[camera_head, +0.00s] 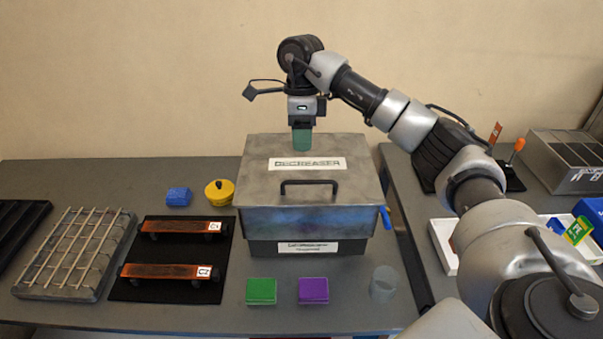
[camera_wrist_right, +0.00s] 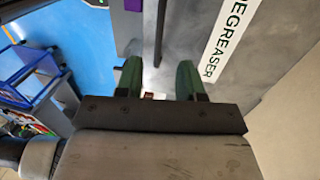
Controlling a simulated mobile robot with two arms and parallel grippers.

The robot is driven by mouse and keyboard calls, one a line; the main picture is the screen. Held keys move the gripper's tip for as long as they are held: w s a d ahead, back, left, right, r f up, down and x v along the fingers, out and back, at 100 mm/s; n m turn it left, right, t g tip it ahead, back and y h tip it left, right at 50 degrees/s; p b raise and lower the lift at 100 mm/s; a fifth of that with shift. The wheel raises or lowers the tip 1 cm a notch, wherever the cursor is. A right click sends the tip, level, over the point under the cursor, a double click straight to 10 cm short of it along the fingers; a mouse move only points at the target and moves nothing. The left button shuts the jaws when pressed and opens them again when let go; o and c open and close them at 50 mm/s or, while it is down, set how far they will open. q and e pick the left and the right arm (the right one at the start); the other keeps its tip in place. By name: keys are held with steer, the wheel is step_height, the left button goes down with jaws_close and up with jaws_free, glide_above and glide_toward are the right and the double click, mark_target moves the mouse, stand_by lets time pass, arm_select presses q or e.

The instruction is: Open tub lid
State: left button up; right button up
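The degreaser tub (camera_head: 298,222) is a grey metal box near the middle of the bench. Its flat lid (camera_head: 352,178) lies shut on top, with a white DEGREASER label (camera_head: 307,164) and a black bar handle (camera_head: 309,183) at the front. My right gripper (camera_head: 302,149) points down with green fingers over the back part of the lid, behind the label. The right wrist view shows its two fingers (camera_wrist_right: 160,80) apart with a gap and nothing held. The handle (camera_wrist_right: 160,35) and label (camera_wrist_right: 217,45) lie beyond the fingertips there. Fingertip contact with the lid cannot be told. My left gripper is out of view.
Green (camera_head: 261,291) and purple (camera_head: 313,290) blocks and a clear cup (camera_head: 384,283) stand in front of the tub. A yellow round container (camera_head: 219,192), a blue block (camera_head: 179,196), a black mat (camera_head: 150,288) with two copper bars and a wire rack (camera_head: 73,252) are left.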

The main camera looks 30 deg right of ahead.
steer(key=f, duration=0.2)
steer(key=s+f+p, duration=0.1)
steer(key=f, duration=0.2)
steer(key=a+f+p, duration=0.1)
steer(key=f, duration=0.2)
steer(key=shift+s, duration=0.25)
steer(key=shift+f, duration=0.35)
jaws_close()
